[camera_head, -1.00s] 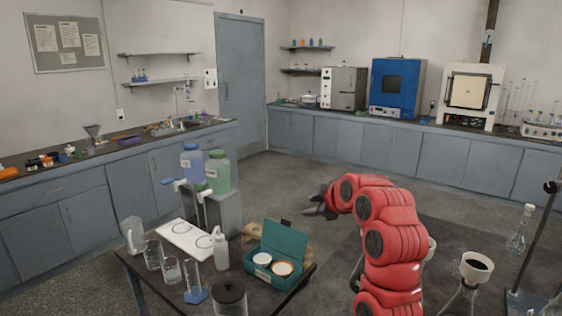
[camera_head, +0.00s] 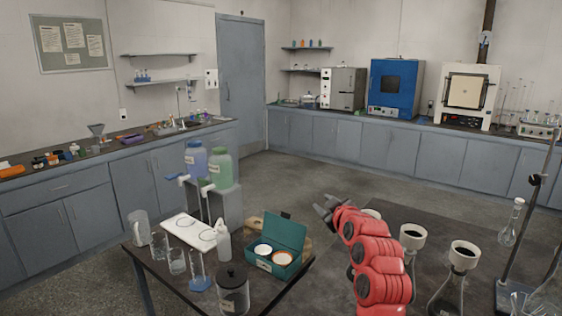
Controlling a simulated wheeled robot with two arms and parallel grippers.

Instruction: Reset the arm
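My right arm is red and comes up from the bottom, right of centre, in the head view. Its dark grey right gripper (camera_head: 325,207) is at the arm's upper left end, raised in front of the grey floor. Its fingers look spread apart, with nothing between them. It is to the right of and above the teal box (camera_head: 282,238) and apart from it. My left gripper and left arm are not in view.
The near table holds the teal box with round containers, a dark-lidded jar (camera_head: 232,288), a wash bottle (camera_head: 223,242) and glassware. Flasks with funnels (camera_head: 463,258) and a stand (camera_head: 525,225) are right of my arm. Open floor lies beyond.

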